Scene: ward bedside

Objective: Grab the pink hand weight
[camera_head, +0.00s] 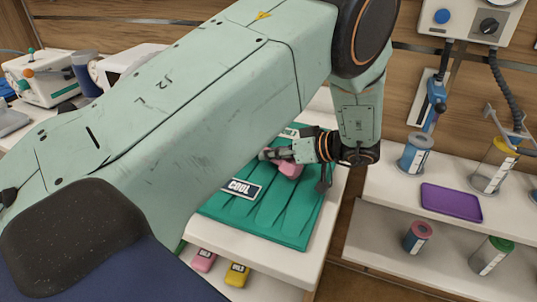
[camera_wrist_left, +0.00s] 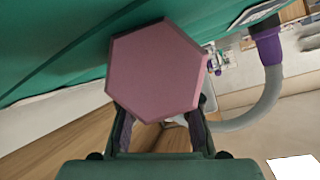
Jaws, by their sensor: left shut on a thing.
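The pink hand weight (camera_head: 290,169) is at the green mat (camera_head: 270,218), near its back edge. Its hexagonal pink end (camera_wrist_left: 157,70) fills the middle of the left wrist view. My left gripper (camera_head: 277,154) is shut on the weight, with a finger (camera_wrist_left: 122,132) on each side below the hexagonal end. The gripper hides part of the weight in the head view. I cannot tell whether the weight touches the mat. My right gripper is not in view.
A dark "COOL" label (camera_head: 241,189) lies on the mat. Pink (camera_head: 203,261) and yellow (camera_head: 237,274) items sit on the shelf below. At right, a shelf holds a purple tray (camera_head: 451,202) and jars (camera_head: 414,154). A gap separates the two units.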

